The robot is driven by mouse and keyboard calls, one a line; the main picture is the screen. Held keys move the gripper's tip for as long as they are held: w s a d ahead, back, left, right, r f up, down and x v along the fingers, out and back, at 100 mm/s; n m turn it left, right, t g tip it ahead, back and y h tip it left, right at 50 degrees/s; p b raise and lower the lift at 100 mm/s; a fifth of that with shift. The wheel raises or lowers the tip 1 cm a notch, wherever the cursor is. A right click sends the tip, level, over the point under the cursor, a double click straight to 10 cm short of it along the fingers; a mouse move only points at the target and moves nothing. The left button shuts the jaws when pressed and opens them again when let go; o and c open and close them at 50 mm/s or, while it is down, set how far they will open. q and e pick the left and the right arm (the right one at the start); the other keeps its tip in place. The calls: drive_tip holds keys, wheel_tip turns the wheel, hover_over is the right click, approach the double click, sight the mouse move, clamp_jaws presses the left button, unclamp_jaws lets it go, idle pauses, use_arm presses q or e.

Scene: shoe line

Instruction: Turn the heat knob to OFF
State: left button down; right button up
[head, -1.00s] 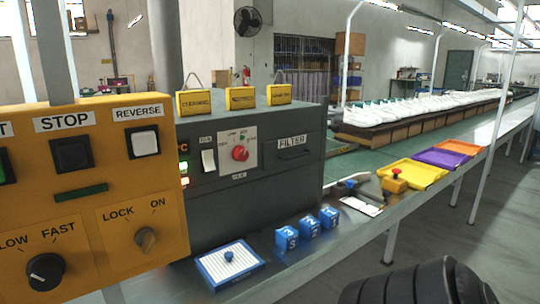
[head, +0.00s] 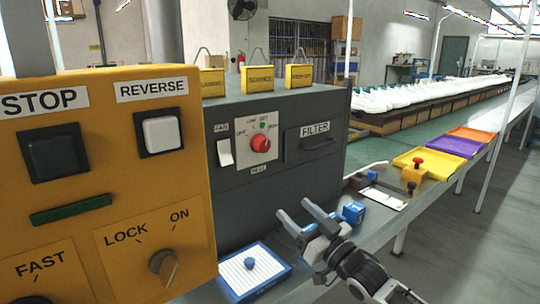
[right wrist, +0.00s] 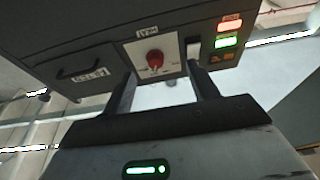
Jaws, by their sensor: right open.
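The red heat knob (head: 261,143) sits on a white dial plate on the front of the grey heater box (head: 300,180). Labels surround the knob; its exact pointing direction is too small to tell. My right gripper (head: 293,208) is below and to the right of the knob, in front of the box, open and empty. In the right wrist view the picture is upside down; the knob (right wrist: 155,58) shows between the two spread fingers (right wrist: 161,74), still apart from them. My left gripper is not in view.
A yellow control panel (head: 90,130) with switches and knobs stands close at the left. A white ribbed pad (head: 235,275) and a blue block (head: 353,212) lie on the bench below the box. Yellow tags (head: 257,80) stand on the box. Coloured trays lie further right.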

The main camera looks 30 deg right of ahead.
drive_tip(key=t, duration=0.1)
approach(265, 147)
drive_tip(key=p+x, duration=0.1)
drive_tip(key=x, duration=0.8)
drive_tip(key=shift+w+f, duration=0.1)
drive_tip(key=shift+w, duration=0.1)
drive_tip(key=shift+s, duration=0.1)
drive_tip(key=c, duration=1)
